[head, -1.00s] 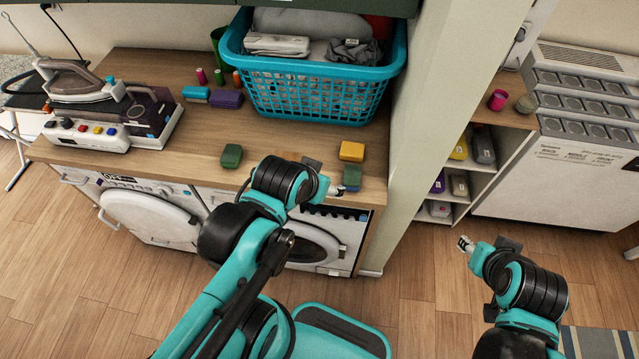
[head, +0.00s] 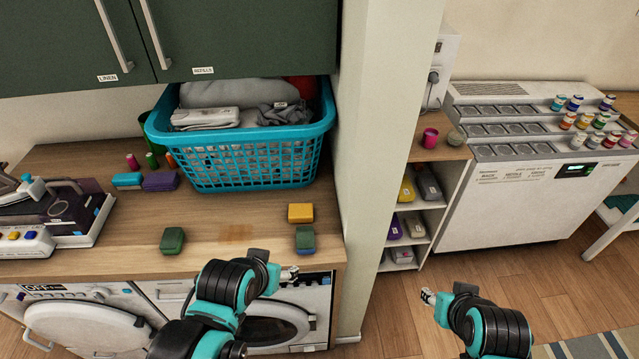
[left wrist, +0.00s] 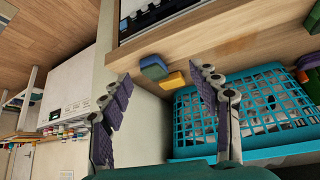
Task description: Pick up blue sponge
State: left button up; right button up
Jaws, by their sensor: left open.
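A blue-and-green sponge (head: 306,240) lies near the right front corner of the wooden counter; it also shows in the left wrist view (left wrist: 153,67). Another blue sponge (head: 128,180) lies farther back at the left, next to a purple sponge (head: 161,181). My left gripper (head: 287,273) is in front of the counter edge, a little left of and nearer than the blue-and-green sponge. In the left wrist view its fingers (left wrist: 160,78) are spread and empty, apart from the sponge. My right gripper (head: 430,297) is over the floor at the right; its opening is unclear.
A yellow sponge (head: 300,212) lies just behind the blue-and-green one. A green sponge (head: 172,241) is to the left. A blue basket (head: 245,165) stands at the back. A pale wall panel (head: 375,150) bounds the counter's right side. An iron station stands far left.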

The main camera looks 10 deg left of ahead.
aim_at(305, 234)
jog(key=i+l+u, duration=0.3)
jog(key=l+u, duration=0.3)
jog(key=i+l+u, duration=0.15)
jog(key=l+u, duration=0.45)
jog(key=l, duration=0.15)
